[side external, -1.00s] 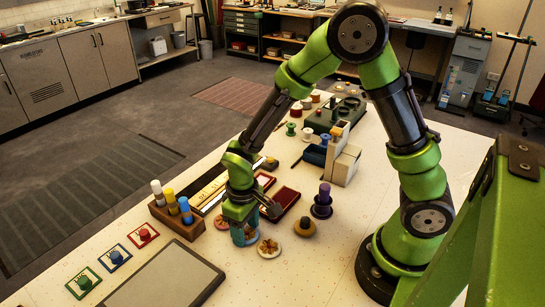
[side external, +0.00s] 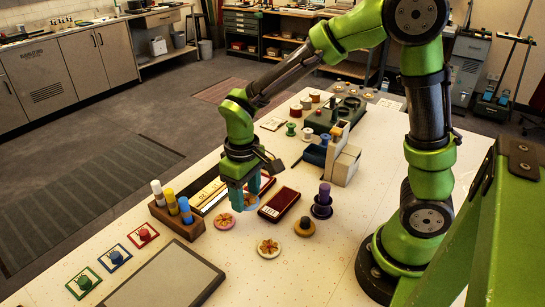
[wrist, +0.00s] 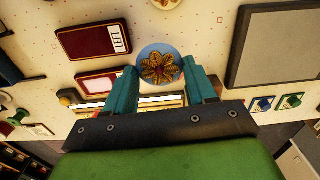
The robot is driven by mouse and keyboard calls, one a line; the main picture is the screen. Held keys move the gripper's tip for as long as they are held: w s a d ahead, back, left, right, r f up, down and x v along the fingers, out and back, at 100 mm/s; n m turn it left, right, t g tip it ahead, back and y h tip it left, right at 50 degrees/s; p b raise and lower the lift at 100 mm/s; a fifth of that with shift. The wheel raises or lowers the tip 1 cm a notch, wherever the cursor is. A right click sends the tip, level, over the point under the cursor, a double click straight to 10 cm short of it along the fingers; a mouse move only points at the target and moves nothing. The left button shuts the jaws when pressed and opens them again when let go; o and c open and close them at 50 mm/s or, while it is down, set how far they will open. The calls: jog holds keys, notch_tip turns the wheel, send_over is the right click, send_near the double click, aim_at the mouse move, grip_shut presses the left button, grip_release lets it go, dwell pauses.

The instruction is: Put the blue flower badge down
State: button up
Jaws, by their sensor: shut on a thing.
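The blue flower badge (wrist: 160,67) is a round light-blue disc with a gold-brown flower. My gripper (wrist: 162,74) is shut on it, with one teal finger at each side. In the side external view the badge (side external: 250,199) is low between the fingertips, left of the front dark red case (side external: 280,204); its exact height above the table is hard to tell. That case shows in the wrist view (wrist: 88,42) with a label reading LEFT. A second red case (side external: 267,182) lies behind, partly hidden by my gripper.
A pinkish badge (side external: 225,221) and a cream badge (side external: 268,248) lie nearby. A wooden rack (side external: 183,226) with coloured cylinders stands left. A grey tablet (side external: 172,276) lies in front.

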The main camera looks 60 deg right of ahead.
jog(key=w+d+r+n, duration=0.1)
jog(key=w+d, duration=0.3)
jog(key=d, duration=0.3)
jog(key=w+d+r, duration=0.1)
jog(key=w+d, duration=0.3)
jog(key=d, duration=0.3)
jog(key=shift+n, duration=0.3)
jog(key=f, duration=0.9)
jog(key=shift+s+f, duration=0.3)
jog(key=shift+f, duration=0.05)
jog(key=o, duration=1)
jog(key=shift+f, duration=0.15)
